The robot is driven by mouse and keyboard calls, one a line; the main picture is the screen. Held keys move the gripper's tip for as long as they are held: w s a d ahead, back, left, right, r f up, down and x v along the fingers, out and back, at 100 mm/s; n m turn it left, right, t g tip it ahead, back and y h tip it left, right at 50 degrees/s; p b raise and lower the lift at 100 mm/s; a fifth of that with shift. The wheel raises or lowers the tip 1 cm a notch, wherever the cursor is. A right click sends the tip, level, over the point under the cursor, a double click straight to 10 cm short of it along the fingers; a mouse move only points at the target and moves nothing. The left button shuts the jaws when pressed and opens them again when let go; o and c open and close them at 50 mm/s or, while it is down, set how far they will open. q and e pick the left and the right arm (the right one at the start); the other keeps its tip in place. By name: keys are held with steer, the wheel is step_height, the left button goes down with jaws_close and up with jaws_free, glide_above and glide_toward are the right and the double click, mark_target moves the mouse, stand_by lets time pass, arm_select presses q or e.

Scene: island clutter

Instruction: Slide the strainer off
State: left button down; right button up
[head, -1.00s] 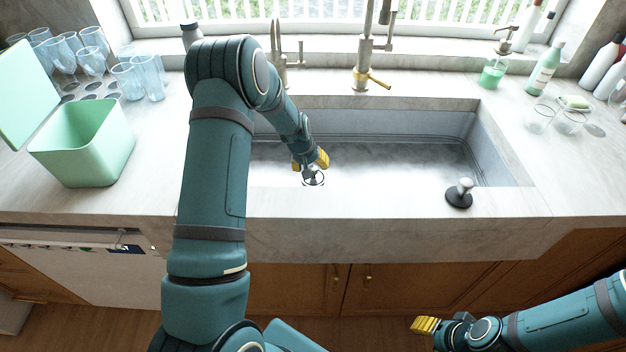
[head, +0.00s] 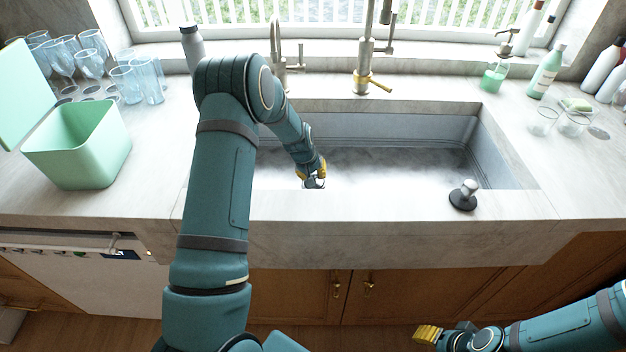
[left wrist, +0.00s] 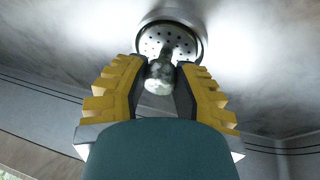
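The strainer (left wrist: 152,46) is a round metal disc with small holes and a rounded knob (left wrist: 160,78), in the left wrist view. It is at the drain in the sink floor; whether it is seated or slightly raised I cannot tell. My left gripper (left wrist: 161,68) has its yellow fingers on both sides of the knob, with hardly any gap, and looks shut on it. In the head view my left gripper (head: 312,175) is low in the sink (head: 390,165) and mostly hides the strainer. My right gripper (head: 428,334) is at the lower right, away from the sink; its finger opening is unclear.
A black stopper with a metal knob (head: 463,195) stands on the sink's front ledge, right. A brass-handled faucet (head: 365,70) is behind the sink. A green open bin (head: 75,150) and glasses (head: 128,84) are left; bottles (head: 545,72) and cups (head: 543,120) right.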

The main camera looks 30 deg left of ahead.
arm_select(q)
steer(key=shift+r, duration=0.15)
steer(key=shift+r+p, duration=1.4)
steer(key=shift+r, duration=0.75)
